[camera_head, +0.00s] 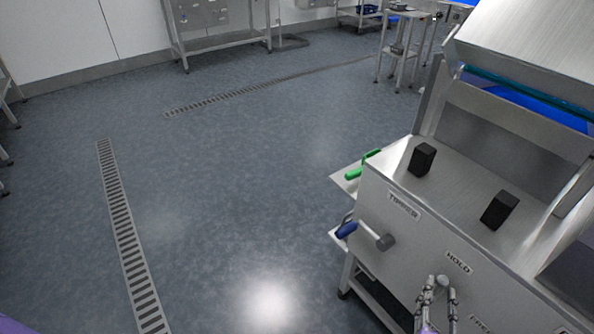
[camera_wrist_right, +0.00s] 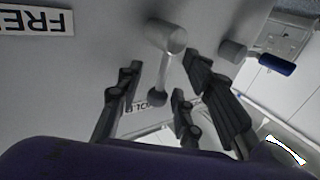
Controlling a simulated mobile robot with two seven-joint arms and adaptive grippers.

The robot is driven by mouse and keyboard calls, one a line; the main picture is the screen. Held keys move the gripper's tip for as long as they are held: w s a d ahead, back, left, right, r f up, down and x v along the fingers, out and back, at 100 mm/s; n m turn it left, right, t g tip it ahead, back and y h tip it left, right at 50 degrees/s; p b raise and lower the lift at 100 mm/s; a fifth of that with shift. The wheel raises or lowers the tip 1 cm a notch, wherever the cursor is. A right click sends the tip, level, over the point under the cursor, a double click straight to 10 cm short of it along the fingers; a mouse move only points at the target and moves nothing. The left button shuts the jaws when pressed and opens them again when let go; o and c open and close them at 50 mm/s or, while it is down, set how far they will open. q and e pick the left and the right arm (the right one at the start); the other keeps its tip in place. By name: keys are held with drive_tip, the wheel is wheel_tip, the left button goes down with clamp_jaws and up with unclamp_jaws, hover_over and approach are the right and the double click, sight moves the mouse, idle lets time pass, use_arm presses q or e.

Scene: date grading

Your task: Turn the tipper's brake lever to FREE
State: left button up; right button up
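The tipper (camera_head: 400,225) is a steel cabinet at the right of the head view, with TIPPER, HOLD (camera_head: 458,262) and FREE labels on its front. FREE (camera_wrist_right: 35,19) shows upside down at the upper left of the right wrist view. The brake lever (camera_wrist_right: 164,70) has a round grey hub and a thin rod ending in a dark knob, which lies by the HOLD label. My right gripper (camera_head: 437,288) is at the panel below HOLD. In the wrist view the gripper (camera_wrist_right: 158,82) is open, its fingers on either side of the lever with visible gaps. My left gripper is out of view.
Two black blocks (camera_head: 422,160) stand on the cabinet top. The floor (camera_head: 230,180) to the left is clear.

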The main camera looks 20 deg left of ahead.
drive_tip(key=shift+w, duration=0.45)
clamp_jaws()
drive_tip(key=shift+d, duration=0.2)
